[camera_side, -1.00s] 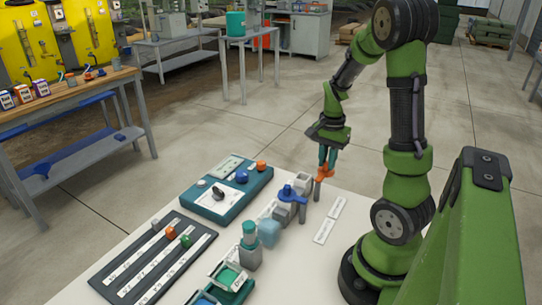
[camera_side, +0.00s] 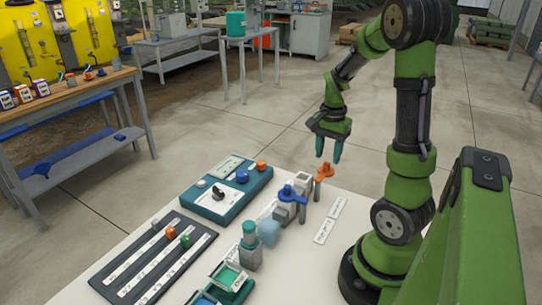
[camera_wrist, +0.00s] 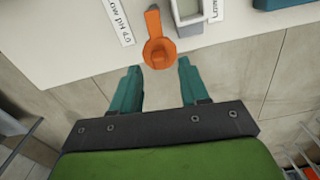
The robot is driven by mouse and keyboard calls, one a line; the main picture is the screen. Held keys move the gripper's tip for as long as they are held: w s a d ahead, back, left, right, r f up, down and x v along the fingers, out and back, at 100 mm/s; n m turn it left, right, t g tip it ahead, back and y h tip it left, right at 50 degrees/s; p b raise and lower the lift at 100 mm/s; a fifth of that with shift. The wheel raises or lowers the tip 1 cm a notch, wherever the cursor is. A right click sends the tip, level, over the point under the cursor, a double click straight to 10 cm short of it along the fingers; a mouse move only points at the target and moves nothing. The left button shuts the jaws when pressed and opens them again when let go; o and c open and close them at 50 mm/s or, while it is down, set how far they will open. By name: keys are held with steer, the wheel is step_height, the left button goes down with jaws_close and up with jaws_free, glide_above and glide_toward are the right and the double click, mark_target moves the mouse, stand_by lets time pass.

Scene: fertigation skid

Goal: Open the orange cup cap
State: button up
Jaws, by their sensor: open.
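The orange cup cap (camera_side: 324,169) shows at the far right corner of the white table, as a round orange piece with a short arm. In the wrist view the orange cap (camera_wrist: 158,48) lies just beyond my fingertips, its arm pointing away from me. My gripper (camera_side: 329,148) has teal fingers and hangs above and slightly behind the cap in the side view. In the wrist view my gripper (camera_wrist: 158,76) is open, its fingers apart with nothing between them. What lies under the cap is mostly hidden.
A grey open cup (camera_wrist: 188,14) stands beside the cap. A blue cap (camera_side: 292,193) sits on the neighbouring block. White label strips (camera_side: 330,220) lie to the right. A teal control box (camera_side: 228,192) and a dark slotted board (camera_side: 150,258) are on the left.

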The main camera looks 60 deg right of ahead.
mark_target(327, 162)
step_height(327, 162, up, 14)
steer(key=shift+r, duration=0.25)
steer(key=w+a+f+n+t, duration=0.2)
steer(key=w+a+n+t, duration=0.15)
steer(key=a+n, duration=0.5)
steer(key=s+a+n+t+y, duration=0.1)
steer(key=a+n, duration=0.5)
steer(key=a, duration=1.2)
steer(key=t+y, duration=0.1)
steer(key=t, duration=0.1)
steer(key=shift+s+a+r+t, duration=0.2)
steer(key=shift+s+a+t, duration=0.1)
steer(key=shift+s+t, duration=0.1)
steer(key=shift+o, duration=0.4)
steer(key=shift+n, duration=0.25)
